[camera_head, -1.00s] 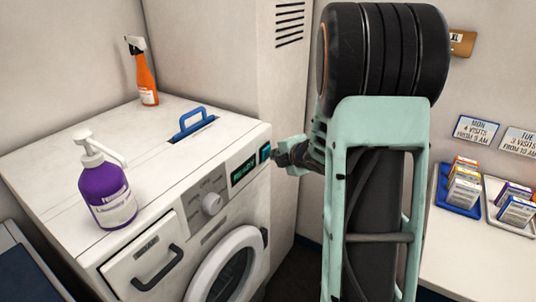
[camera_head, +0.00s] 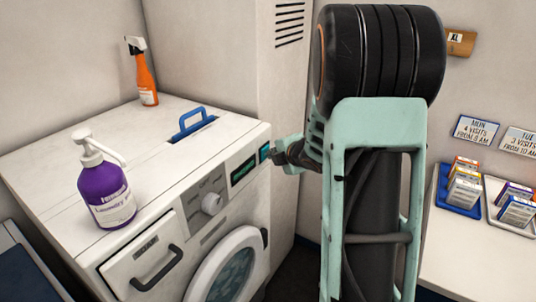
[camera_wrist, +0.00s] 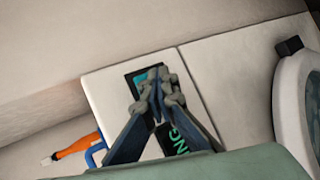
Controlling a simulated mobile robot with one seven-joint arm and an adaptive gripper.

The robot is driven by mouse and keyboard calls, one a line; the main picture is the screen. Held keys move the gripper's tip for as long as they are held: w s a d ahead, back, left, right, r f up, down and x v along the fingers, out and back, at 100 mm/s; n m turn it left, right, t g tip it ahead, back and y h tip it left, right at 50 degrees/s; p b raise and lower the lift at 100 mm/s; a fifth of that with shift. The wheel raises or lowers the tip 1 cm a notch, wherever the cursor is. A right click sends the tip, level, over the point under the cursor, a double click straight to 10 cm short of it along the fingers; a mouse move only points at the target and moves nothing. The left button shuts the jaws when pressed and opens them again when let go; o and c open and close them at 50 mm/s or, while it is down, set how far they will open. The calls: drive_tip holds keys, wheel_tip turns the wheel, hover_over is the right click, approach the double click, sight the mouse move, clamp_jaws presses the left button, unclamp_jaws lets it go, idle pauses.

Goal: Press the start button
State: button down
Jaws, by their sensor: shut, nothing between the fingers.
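The white washing machine (camera_head: 90,130) stands at the left with a control panel on its front. At the panel's right end is a small teal button (camera_head: 265,152), right of the dark display (camera_head: 243,171). My gripper (camera_head: 274,154) is shut and empty, its tips at the button; I cannot tell if they touch it. In the wrist view the shut fingertips (camera_wrist: 158,76) partly cover the teal button (camera_wrist: 141,82). Green letters ending in "ING" show on the display (camera_wrist: 181,142) there. The round door window (camera_head: 233,275) shows mottled bluish contents.
A purple pump bottle (camera_head: 108,195) and an orange spray bottle (camera_head: 146,78) stand on the machine. A blue handle (camera_head: 194,121) rises from its top. At the right, a counter holds a blue tray (camera_head: 447,200) with small boxes and a grey tray.

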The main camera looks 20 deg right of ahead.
drive_tip(key=shift+s, duration=0.1)
drive_tip(key=shift+s+d, duration=0.5)
drive_tip(key=shift+s, duration=0.2)
drive_tip(key=shift+s+d+p, duration=0.15)
drive_tip(key=shift+s+d, duration=0.65)
drive_tip(key=shift+s, duration=0.2)
drive_tip(key=shift+s+d+p, duration=0.15)
drive_tip(key=shift+s+d, duration=0.6)
drive_tip(key=shift+s, duration=0.2)
drive_tip(key=shift+f, duration=0.1)
